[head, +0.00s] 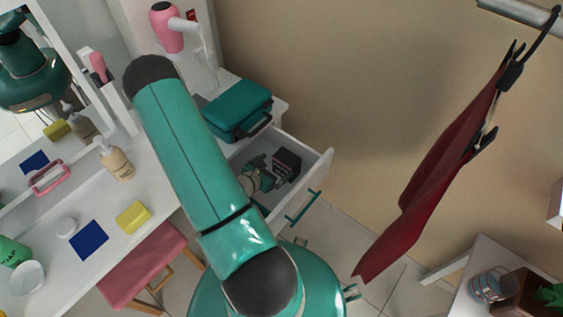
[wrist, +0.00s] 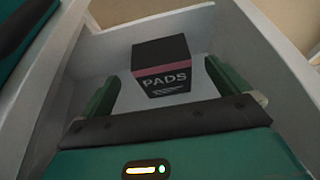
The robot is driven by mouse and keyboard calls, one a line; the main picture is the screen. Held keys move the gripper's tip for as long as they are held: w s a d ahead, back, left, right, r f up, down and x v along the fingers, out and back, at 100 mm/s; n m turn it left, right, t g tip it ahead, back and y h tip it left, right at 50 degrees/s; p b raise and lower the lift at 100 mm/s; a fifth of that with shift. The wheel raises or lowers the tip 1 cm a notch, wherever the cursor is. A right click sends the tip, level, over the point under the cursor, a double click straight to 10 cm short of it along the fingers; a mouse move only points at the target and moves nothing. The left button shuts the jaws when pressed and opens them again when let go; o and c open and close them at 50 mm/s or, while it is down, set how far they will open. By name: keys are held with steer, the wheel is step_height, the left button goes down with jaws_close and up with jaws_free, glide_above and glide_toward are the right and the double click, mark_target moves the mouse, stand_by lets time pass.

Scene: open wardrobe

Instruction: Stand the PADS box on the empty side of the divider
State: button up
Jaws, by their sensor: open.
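The PADS box (wrist: 162,82) is black with a pink band and pale lettering. It is in the open white drawer (wrist: 112,38), upright in the wrist view, with its lettered face toward me. In the head view the box (head: 287,162) is near the drawer's far corner. My gripper (wrist: 162,72) is open, with one finger to each side of the box; gaps show between fingers and box. In the head view my gripper (head: 268,176) is inside the drawer beside the box. My arm covers part of the drawer. I cannot make out the divider.
A teal case (head: 238,105) stands on the counter beside the drawer. A pink hair dryer (head: 168,28) is at the back. A red garment (head: 430,185) hangs at right. A soap bottle (head: 116,162) and yellow sponge (head: 133,217) are on the white counter (head: 85,205).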

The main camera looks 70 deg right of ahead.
steer(key=v, duration=0.5)
steer(key=shift+w+a+r, duration=0.2)
steer(key=shift+a, duration=0.1)
